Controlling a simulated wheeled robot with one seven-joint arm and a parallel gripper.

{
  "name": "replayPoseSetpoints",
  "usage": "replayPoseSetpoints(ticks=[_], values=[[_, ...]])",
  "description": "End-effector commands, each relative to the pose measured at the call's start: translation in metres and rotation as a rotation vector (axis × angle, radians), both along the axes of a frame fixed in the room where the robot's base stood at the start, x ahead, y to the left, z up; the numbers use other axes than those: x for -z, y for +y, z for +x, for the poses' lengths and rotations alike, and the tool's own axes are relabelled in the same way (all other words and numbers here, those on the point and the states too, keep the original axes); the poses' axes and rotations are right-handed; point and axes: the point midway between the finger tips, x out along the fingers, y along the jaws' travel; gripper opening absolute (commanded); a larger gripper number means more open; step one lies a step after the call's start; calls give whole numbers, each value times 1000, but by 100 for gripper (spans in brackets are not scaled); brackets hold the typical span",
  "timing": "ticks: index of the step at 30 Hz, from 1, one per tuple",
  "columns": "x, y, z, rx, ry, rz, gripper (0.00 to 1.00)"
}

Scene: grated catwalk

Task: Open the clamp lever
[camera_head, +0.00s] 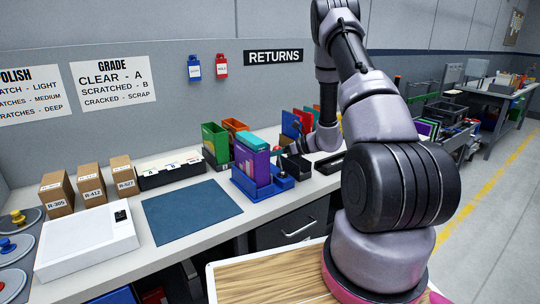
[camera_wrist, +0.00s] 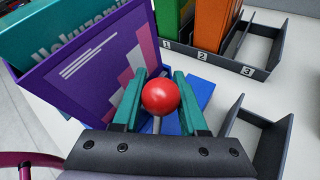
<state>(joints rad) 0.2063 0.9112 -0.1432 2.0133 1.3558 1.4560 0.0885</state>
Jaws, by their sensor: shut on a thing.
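The clamp lever ends in a round red knob (camera_wrist: 160,97), seen in the middle of the wrist view. My gripper (camera_wrist: 159,98) has its teal fingers on either side of the knob and is shut on it. The lever's shaft shows only a little below the knob. The blue clamp base (camera_head: 250,193) stands on the bench in the head view and also shows behind the fingers in the wrist view (camera_wrist: 199,93). It holds a purple case (camera_wrist: 100,62) and a teal case (camera_head: 253,140) upright.
A dark numbered rack (camera_wrist: 215,60) with green and orange cases stands beyond the clamp. An empty dark holder (camera_wrist: 262,135) is close on the right. On the bench left of the clamp lie a blue mat (camera_head: 190,212) and a white box (camera_head: 85,243).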

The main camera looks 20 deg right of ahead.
Motion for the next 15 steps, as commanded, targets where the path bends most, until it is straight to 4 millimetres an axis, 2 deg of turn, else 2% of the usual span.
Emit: replayPoseSetpoints(ticks=[7,8,9,10,15], values=[[4,-2,-3,1,7,-5,0],[4,-2,-3,1,7,-5,50],[4,-2,-3,1,7,-5,65],[3,-2,-2,1,6,-5,71],[2,-1,-1,1,4,-3,71]])
